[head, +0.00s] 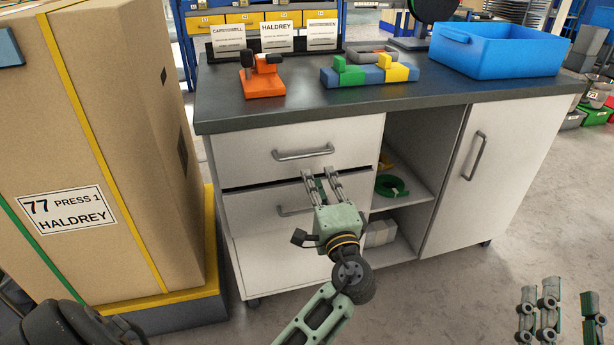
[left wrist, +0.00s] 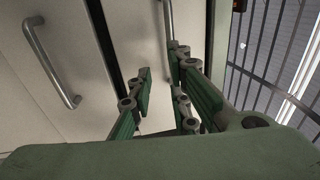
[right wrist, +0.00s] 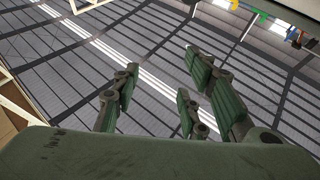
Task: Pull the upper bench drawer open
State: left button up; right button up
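The bench's upper drawer (head: 245,150) has a white front with a grey bar handle (head: 303,153). It looks shut or nearly so. A dark gap runs below it, above the lower drawer (head: 250,205). My left gripper (head: 322,176) is open and empty in front of that gap, just below and right of the upper handle. In the left wrist view, the upper handle (left wrist: 168,14) runs toward the space between the fingertips; contact cannot be told. The lower handle (left wrist: 50,62) lies left there. My right gripper (head: 556,305) is open and empty, low at the right, away from the bench.
A large carton (head: 100,130) stands close left of the bench. The bench top holds an orange fixture (head: 262,85), coloured blocks (head: 365,75) and a blue bin (head: 500,50). An open shelf (head: 405,190) and a cupboard door (head: 500,165) lie right of the drawers.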

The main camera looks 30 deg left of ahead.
aim_at(308, 156)
pick_arm(q)
jog(key=shift+y, duration=0.4)
jog(key=x, duration=0.2)
jog(key=r+x, duration=0.1)
jog(key=x, duration=0.2)
jog(key=b+x, duration=0.1)
jog(key=x, duration=0.2)
jog(key=shift+s+a+r, duration=0.1)
jog(key=shift+s+r, duration=0.05)
jog(key=shift+s, duration=0.25)
pick_arm(e)
jog(key=s+r+t, duration=0.3)
jog(key=r, duration=0.2)
jog(key=shift+s+d+y, duration=0.15)
jog(key=shift+d+y, duration=0.15)
jog(key=shift+y, duration=0.1)
pick_arm(q)
jog(key=shift+c, duration=0.2)
grip_shut()
